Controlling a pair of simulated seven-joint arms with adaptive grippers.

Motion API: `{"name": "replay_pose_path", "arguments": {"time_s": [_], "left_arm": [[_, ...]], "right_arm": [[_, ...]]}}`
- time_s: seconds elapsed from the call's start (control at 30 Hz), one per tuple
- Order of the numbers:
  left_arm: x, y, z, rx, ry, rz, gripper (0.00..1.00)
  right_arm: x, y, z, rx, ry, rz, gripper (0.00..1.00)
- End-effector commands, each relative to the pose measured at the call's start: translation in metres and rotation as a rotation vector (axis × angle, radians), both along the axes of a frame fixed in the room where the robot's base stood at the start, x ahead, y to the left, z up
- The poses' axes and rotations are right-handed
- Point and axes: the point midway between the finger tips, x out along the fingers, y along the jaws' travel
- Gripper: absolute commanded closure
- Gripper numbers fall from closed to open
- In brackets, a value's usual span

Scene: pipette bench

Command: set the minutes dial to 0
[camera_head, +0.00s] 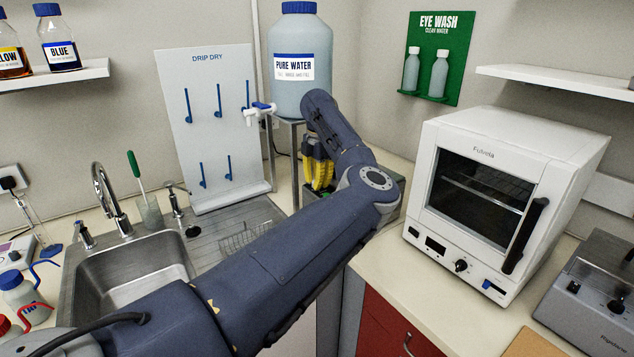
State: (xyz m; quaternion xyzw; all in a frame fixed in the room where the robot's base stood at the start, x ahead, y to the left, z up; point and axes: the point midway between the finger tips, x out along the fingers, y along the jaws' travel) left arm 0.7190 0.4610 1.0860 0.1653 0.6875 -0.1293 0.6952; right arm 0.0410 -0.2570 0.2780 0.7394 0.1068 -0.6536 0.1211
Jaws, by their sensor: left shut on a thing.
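My left arm reaches across the middle of the head view and bends down at the wrist. My left gripper (319,178), black and yellow, points down beside the stand under the water jug. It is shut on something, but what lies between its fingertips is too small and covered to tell. A low grey appliance (393,205) with a dark top stands right behind my arm, mostly hidden by it. No dial marked for minutes can be read. A dark knob (461,266) shows on the white oven's front panel. My right gripper is not in view.
The white oven (570,165) stands on the right counter, with a grey lidded device (597,300) at the far right. The pure water jug (300,62) stands above the gripper. The sink (130,268) and drip rack (212,130) lie left.

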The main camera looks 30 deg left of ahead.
Motion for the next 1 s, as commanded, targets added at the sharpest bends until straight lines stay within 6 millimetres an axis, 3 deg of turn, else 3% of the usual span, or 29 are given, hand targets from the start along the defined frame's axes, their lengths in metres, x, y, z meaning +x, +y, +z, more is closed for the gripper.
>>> {"name": "replay_pose_path", "arguments": {"time_s": [0.2,0.57,0.6,0.87,1.0], "left_arm": [[0.0007,-0.0009,0.0004,-0.001,0.000,0.113,1.00],[0.0008,-0.0011,0.0005,-0.002,-0.001,0.129,1.00],[0.0008,-0.0011,0.0005,-0.002,-0.001,0.129,0.79],[0.0005,-0.0006,0.0002,0.000,-0.001,0.129,0.49],[0.0004,-0.0004,0.0001,0.000,-0.001,0.129,0.49]], "right_arm": [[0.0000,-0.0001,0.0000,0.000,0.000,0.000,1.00],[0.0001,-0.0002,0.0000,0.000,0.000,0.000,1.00],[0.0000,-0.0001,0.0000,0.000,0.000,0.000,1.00],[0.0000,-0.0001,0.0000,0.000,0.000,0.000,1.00],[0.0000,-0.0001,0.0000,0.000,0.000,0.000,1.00]]}}
